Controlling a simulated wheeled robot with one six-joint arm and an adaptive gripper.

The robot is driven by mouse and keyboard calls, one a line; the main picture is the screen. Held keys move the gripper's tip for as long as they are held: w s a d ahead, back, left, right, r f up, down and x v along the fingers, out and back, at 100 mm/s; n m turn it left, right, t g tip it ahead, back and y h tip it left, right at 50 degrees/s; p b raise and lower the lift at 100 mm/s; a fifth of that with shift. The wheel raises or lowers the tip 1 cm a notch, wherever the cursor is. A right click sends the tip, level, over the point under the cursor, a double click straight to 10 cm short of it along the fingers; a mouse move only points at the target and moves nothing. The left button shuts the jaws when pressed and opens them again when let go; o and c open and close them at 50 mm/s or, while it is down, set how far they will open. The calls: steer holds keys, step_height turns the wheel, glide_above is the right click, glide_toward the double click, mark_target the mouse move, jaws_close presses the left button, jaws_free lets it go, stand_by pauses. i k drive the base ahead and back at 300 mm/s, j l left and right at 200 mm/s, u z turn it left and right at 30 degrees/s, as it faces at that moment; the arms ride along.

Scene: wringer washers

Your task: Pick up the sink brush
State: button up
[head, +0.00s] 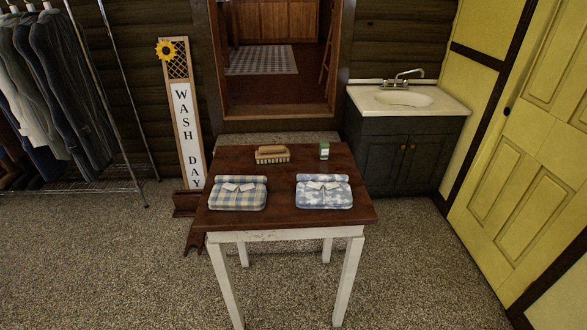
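A brush (272,154) with a wooden handle and pale bristles lies near the back of a small table (283,215) in the head view. The table has a dark reddish-brown top and white legs. No other brush shows, on the table or by the sink. My gripper is not in view.
A small green-and-white box (324,151) stands right of the brush. A checked folded cloth (238,193) and a blue-and-white folded cloth (324,191) lie at the table's front. A sink cabinet (402,150) stands behind right. A clothes rack (125,150) stands left. Carpet in front is clear.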

mark_target(269, 153)
steer(key=i+j, duration=0.2)
steer(key=j, duration=0.3)
steer(key=i+j+u, duration=0.1)
steer(key=j, duration=0.4)
steer(key=i+j, duration=0.25)
steer(key=j, duration=0.2)
steer(key=i+j+u, duration=0.1)
steer(key=j, duration=0.4)
steer(key=i+j, duration=0.35)
steer(key=i+j+u, duration=0.1)
steer(key=j, duration=0.45)
steer(key=i+j, duration=0.35)
steer(key=i+j+u, duration=0.1)
steer(key=i+j, duration=0.15)
steer(key=j, duration=0.3)
